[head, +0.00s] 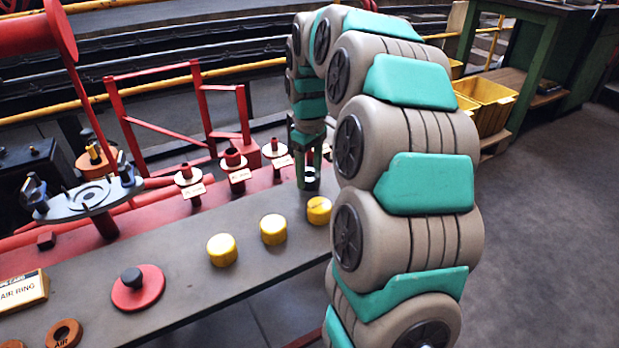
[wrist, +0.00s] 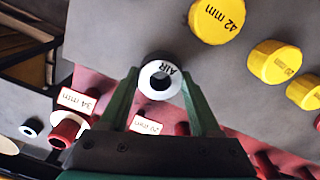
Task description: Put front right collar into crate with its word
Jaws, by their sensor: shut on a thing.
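My gripper (head: 310,170) is shut on a white collar (wrist: 160,79) marked AIR, whose dark bore shows between the two green fingers (wrist: 162,95) in the wrist view. In the head view only a small pale part of the collar (head: 310,184) shows at the fingertips, over the right end of the grey bench top. I cannot tell for certain whether it touches the bench. Yellow crates (head: 487,92) stand far back on the right, partly behind my arm; no words on them can be read. A box lettered AIR RING (head: 22,290) sits at the bench's left end.
Yellow caps (head: 273,229) line the bench (head: 185,285); one reads 42 mm in the wrist view (wrist: 217,20). Red fittings with white tags (head: 234,160) stand behind. A red knobbed disc (head: 138,288) and brown rings (head: 65,334) lie left. The right floor (head: 550,200) is clear.

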